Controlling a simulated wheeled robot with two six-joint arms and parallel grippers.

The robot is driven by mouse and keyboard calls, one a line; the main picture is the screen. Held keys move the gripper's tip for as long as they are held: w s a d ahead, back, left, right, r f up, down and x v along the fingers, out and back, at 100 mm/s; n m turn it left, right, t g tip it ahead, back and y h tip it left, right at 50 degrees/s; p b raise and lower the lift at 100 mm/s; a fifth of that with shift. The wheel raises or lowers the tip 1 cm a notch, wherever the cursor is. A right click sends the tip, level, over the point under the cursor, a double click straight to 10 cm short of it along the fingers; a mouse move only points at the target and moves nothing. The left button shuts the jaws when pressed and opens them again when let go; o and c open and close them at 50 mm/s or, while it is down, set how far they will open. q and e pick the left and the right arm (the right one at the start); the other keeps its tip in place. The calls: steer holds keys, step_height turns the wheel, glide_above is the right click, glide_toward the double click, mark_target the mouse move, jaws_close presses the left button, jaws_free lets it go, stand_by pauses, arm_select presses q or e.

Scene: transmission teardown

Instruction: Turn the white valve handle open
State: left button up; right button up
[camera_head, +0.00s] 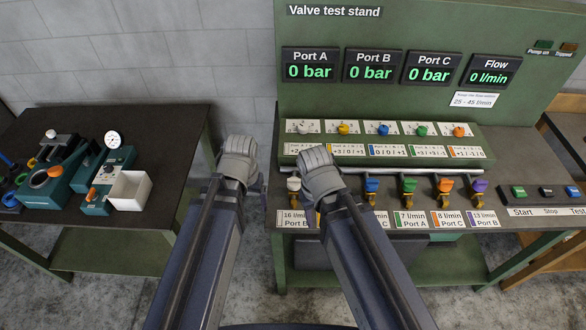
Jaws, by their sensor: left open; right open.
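The white valve handle (293,184) stands at the left end of the lower row of coloured handles on the valve test stand (520,140). A label reading "16 l/min" and "Port B" lies in front of it. My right gripper (316,158) is open, just right of the white handle in the picture. It covers the part of the row between the white and blue handles. I cannot tell whether it touches anything. My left gripper (239,146) is open and empty, left of the stand, over the gap beside the side table.
Blue (371,185), green (409,185), orange (446,185) and purple (479,186) handles continue the row. Small coloured knobs sit on the panel above. The Port A display (310,64) reads 0 bar. The side table (165,140) holds green fixtures and a white box (130,191).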

arm_select(q)
step_height(320, 180, up, 2)
steer(key=w+a+p, duration=0.1)
steer(key=w, duration=0.1)
steer(key=r+m, duration=0.1)
steer(key=m, duration=1.2)
glide_above(295, 180)
steer(key=a, duration=0.1)
steer(key=shift+s+p, duration=0.35)
steer(key=shift+p, duration=0.1)
steer(key=shift+w+d+m, duration=0.1)
steer(key=shift+d+m, duration=0.4)
steer(key=shift+m, duration=0.1)
steer(key=f+b, duration=0.7)
steer(key=b, duration=0.1)
steer(key=shift+w+f, duration=0.3)
steer(key=shift+f, duration=0.1)
arm_select(e)
step_height(295, 180, down, 5)
steer(key=shift+r, duration=0.15)
arm_select(q)
steer(key=shift+r, duration=0.1)
steer(key=shift+c, duration=0.3)
jaws_close()
